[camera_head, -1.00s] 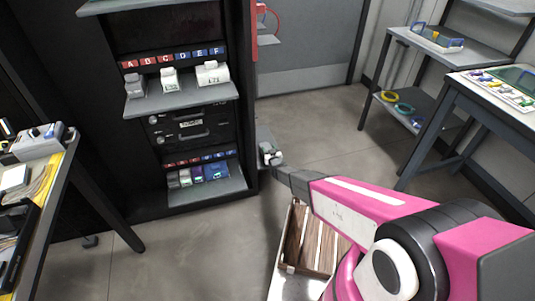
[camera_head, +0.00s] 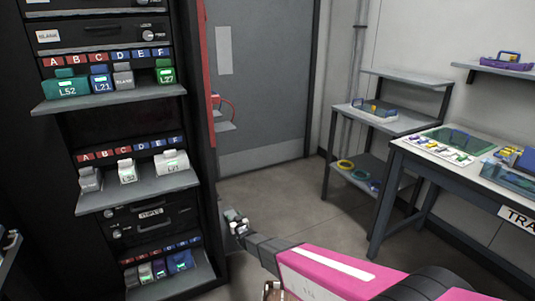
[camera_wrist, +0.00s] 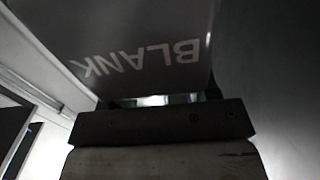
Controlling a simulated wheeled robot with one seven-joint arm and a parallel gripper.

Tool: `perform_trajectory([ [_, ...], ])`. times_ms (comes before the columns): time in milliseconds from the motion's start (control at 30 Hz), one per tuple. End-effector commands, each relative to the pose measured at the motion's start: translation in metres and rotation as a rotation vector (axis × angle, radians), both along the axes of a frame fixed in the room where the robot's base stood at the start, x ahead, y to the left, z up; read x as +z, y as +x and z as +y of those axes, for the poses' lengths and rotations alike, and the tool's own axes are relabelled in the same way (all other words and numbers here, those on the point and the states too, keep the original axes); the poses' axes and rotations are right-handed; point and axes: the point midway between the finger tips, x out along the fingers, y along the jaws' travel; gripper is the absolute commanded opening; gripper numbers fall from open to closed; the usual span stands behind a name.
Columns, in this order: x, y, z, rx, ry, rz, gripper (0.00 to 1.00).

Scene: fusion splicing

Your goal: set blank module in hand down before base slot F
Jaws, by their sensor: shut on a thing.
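My gripper (camera_head: 236,222) is small in the head view, to the right of the rack's lower part and apart from its shelves. It is shut on a grey blank module (camera_wrist: 145,48), whose word BLANK reads upside down in the wrist view. The module is hard to make out in the head view. The rack's bottom shelf (camera_head: 190,285) carries a label strip A to F and several small modules, among them a blue one (camera_head: 180,261) toward the right. The F label (camera_head: 195,241) is at the strip's right end.
The middle shelf (camera_head: 140,192) holds white and grey modules; the upper shelf (camera_head: 110,100) holds L52, L21, a blank and L27. A dark drawer unit (camera_head: 150,213) lies between the middle and bottom shelves. A workbench (camera_head: 470,180) stands right.

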Motion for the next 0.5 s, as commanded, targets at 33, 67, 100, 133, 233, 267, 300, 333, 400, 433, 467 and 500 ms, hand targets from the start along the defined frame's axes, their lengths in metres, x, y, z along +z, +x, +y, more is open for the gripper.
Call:
perform_trajectory([
  [33,0.009,0.004,-0.004,-0.007,0.001,-0.002,0.16],
  [67,0.014,0.007,-0.007,-0.011,0.0,-0.002,0.16],
  [100,0.024,0.012,-0.011,-0.018,0.001,-0.003,0.16],
  [133,0.032,0.016,-0.014,-0.025,0.0,-0.004,0.16],
  [233,0.065,0.033,-0.03,-0.051,0.0,-0.006,0.16],
  [267,0.075,0.038,-0.035,-0.059,0.0,-0.006,0.16],
  [300,0.089,0.045,-0.042,-0.071,-0.001,-0.006,0.16],
  [333,0.1,0.05,-0.048,-0.08,-0.001,-0.006,0.16],
  [400,0.124,0.061,-0.061,-0.099,-0.002,-0.007,0.16],
  [433,0.134,0.065,-0.066,-0.107,-0.002,-0.006,0.16],
  [467,0.144,0.069,-0.073,-0.116,-0.002,-0.007,0.16],
  [500,0.158,0.074,-0.081,-0.127,-0.002,-0.007,0.16],
])
